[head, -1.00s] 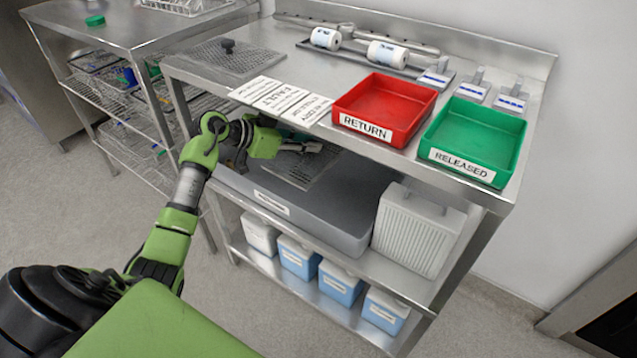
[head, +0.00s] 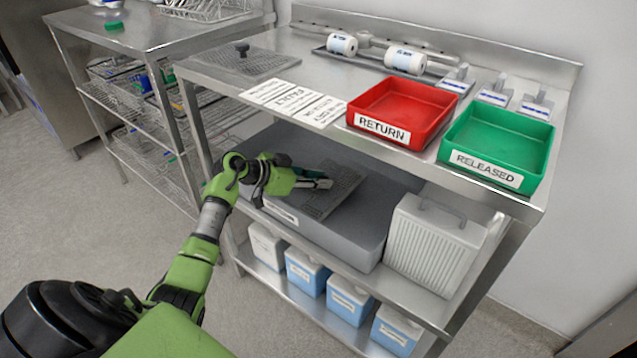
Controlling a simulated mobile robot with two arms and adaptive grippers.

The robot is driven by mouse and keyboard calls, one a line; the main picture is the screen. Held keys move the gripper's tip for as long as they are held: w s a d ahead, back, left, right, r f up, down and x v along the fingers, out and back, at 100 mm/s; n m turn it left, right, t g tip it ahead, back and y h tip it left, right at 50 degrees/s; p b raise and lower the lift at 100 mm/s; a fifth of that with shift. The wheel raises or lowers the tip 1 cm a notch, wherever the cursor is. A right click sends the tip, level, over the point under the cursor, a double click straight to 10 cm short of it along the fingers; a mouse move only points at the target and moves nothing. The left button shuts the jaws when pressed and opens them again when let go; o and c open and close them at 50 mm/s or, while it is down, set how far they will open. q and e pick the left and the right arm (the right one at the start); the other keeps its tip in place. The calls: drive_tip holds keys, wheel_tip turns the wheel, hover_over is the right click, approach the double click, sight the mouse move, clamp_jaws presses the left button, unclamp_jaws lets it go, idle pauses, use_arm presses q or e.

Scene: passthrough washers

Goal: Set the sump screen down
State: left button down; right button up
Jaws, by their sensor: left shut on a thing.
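The sump screen (head: 338,187) is a dark grey perforated plate at the middle of the head view. My left gripper (head: 326,183) is shut on it at its left part, and the fingers hide a little of it. The screen is over the top of a large grey box (head: 372,222) on the middle shelf, below the bench top. It looks slightly tilted, and I cannot tell whether it touches the box. My right gripper is not in view.
The bench top above carries a red RETURN tray (head: 403,110), a green RELEASED tray (head: 498,145), white signs (head: 293,102) and another perforated plate with a black knob (head: 243,62). A white ribbed container (head: 435,243) stands right of the box.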

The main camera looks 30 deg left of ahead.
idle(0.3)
use_arm(q)
drive_tip(key=shift+f+p, duration=0.4)
drive_tip(key=shift+p, duration=0.1)
drive_tip(key=c, duration=1.8)
unclamp_jaws()
drive_tip(key=shift+f, duration=0.15)
drive_tip(key=shift+o, duration=0.2)
